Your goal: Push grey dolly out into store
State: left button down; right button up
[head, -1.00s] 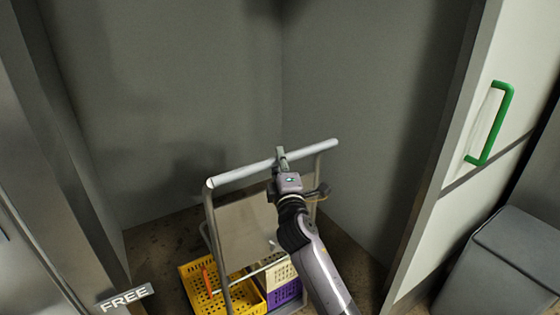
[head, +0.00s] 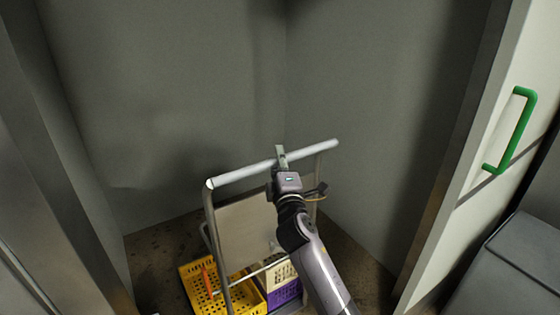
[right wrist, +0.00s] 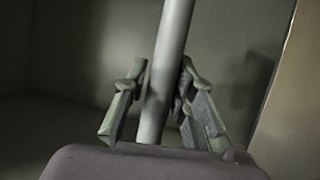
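The grey dolly (head: 243,228) stands upright inside a small grey-walled room in the head view. Its pale push bar (head: 240,174) runs across the top of its frame. My right gripper (head: 281,158) is at the middle of this bar. In the right wrist view the bar (right wrist: 165,75) passes between the two fingers of the right gripper (right wrist: 163,85), which close around it. The dolly's wheels are hidden. My left gripper is not in view.
A yellow crate (head: 196,287) with an orange item (head: 207,281) and a purple crate (head: 285,293) ride low on the dolly. A door with a green handle (head: 513,130) and a grey bin (head: 515,265) are at right. Walls close in behind the dolly.

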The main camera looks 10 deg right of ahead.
jog(key=shift+o, duration=1.4)
jog(key=shift+w+f, duration=0.1)
jog(key=shift+w, duration=0.05)
jog(key=shift+o, duration=0.2)
jog(key=shift+s+f, duration=0.15)
jog(key=shift+s, duration=0.2)
jog(key=s+f, duration=0.1)
jog(key=s, duration=1)
jog(key=shift+s+a+f, duration=0.2)
jog(key=shift+a+f, duration=0.1)
jog(key=shift+f, duration=0.1)
